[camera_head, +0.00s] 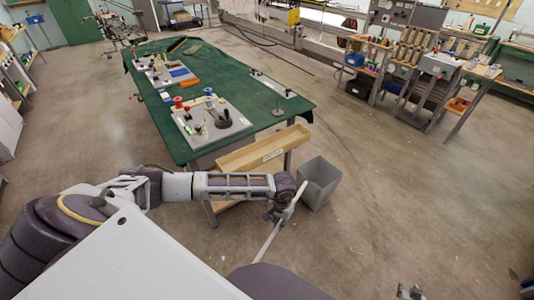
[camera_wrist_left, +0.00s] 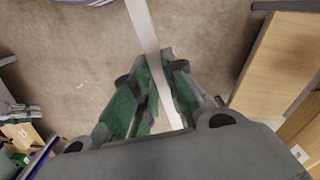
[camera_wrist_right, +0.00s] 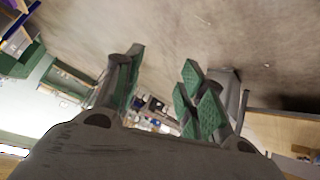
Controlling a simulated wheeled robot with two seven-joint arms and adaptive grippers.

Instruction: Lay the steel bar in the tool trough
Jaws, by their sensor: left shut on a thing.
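The steel bar (camera_head: 268,243) is a long, thin, pale strip. My left gripper (camera_head: 279,214) is shut on it and holds it tilted in the air, in front of the table and near the grey bin. In the left wrist view the bar (camera_wrist_left: 146,32) runs up from between the green-padded fingers. The tool trough (camera_head: 262,150) is a long, pale wooden tray at the table's near end, beyond my left gripper; the bar is outside it. My right gripper (camera_head: 410,292) is at the bottom edge of the head view. In the right wrist view its fingers (camera_wrist_right: 164,72) are apart and empty.
A grey bin (camera_head: 320,183) stands on the floor right of the trough. The green table (camera_head: 235,75) carries grey boards with spools and small tools. Shelves and a workbench (camera_head: 435,68) stand at the back right. The floor on the right is clear.

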